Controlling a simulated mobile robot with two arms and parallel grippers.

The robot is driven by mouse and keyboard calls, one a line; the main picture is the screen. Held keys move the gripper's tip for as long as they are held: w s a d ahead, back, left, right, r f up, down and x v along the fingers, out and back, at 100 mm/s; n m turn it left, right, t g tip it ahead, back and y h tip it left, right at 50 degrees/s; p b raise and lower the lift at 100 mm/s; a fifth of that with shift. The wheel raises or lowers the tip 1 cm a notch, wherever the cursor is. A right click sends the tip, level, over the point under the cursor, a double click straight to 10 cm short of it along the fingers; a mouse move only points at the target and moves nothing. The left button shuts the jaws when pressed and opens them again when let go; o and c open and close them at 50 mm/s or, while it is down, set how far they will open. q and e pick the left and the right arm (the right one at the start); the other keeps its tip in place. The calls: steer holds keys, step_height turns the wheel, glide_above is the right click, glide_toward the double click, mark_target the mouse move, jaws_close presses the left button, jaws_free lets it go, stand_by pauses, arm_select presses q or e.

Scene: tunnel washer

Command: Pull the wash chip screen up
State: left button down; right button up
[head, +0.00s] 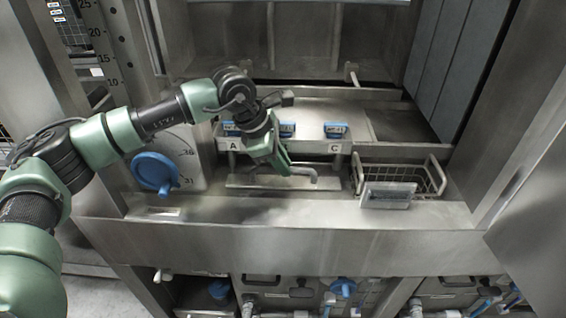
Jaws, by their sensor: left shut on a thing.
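The wash chip screen looks to be the flat metal piece (240,182) with a bent bar handle (306,171), set in the steel ledge at the middle of the head view. My left arm reaches in from the left. My green left gripper (284,166) points down and is shut on the left part of the bar handle. The gripper hides part of the handle and the screen behind it. How far the screen sits in its slot cannot be told. My right gripper is not in view.
Blue-topped blocks stand behind labels A (233,146) and C (335,149). A wire basket (432,178) with a grey plate (388,196) in front is at the right. A blue round knob (156,173) is at the left. Pipes and valves lie below the front ledge (300,250).

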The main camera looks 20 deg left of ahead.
arm_select(q)
steer(key=shift+r, duration=0.1)
stand_by(0.6)
step_height(320, 180, up, 15)
steer(key=p, duration=0.4)
steer(key=shift+p, duration=0.4)
steer(key=shift+f, duration=0.2)
steer(key=c, duration=1.7)
jaws_free()
steer(key=shift+f, duration=0.1)
